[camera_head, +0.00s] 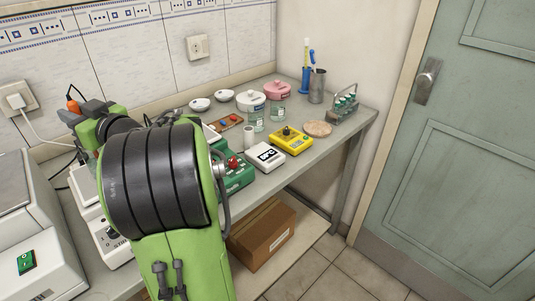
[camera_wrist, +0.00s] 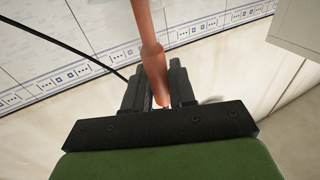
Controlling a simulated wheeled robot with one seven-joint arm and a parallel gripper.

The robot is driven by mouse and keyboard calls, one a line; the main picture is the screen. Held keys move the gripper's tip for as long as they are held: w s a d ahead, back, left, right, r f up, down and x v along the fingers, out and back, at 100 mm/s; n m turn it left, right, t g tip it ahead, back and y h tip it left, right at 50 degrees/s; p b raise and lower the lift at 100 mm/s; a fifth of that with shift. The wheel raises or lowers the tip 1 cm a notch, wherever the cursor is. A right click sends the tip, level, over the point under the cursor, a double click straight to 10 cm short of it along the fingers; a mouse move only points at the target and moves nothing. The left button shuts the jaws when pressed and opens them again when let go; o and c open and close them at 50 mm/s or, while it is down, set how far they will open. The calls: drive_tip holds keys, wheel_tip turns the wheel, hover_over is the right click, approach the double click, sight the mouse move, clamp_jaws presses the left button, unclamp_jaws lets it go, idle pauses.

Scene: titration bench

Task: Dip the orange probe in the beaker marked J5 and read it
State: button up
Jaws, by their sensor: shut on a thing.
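My gripper (camera_head: 86,112) is at the left of the head view, raised near the tiled wall, partly hidden by my arm. It is shut on the orange probe (camera_head: 72,105), whose upper part and dark cable show above the fingers. In the wrist view the probe (camera_wrist: 152,62) runs between the two dark fingers (camera_wrist: 158,88). Two small clear glass beakers (camera_head: 257,122) (camera_head: 278,111) stand on the bench at the middle right, well apart from my gripper. Their markings are too small to read, so I cannot tell which is J5. The probe's lower end is hidden in the head view.
A white meter with a display (camera_head: 266,157), a yellow device (camera_head: 291,141) and a green device (camera_head: 236,178) line the front edge. White (camera_head: 250,99) and pink (camera_head: 277,89) pots stand behind the beakers. A metal cup (camera_head: 317,88) and a bottle rack (camera_head: 345,106) stand at the far end.

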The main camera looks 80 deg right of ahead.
drive_tip(key=shift+r+p, duration=3.1)
drive_tip(key=shift+r, duration=1.75)
drive_tip(key=shift+f, duration=0.1)
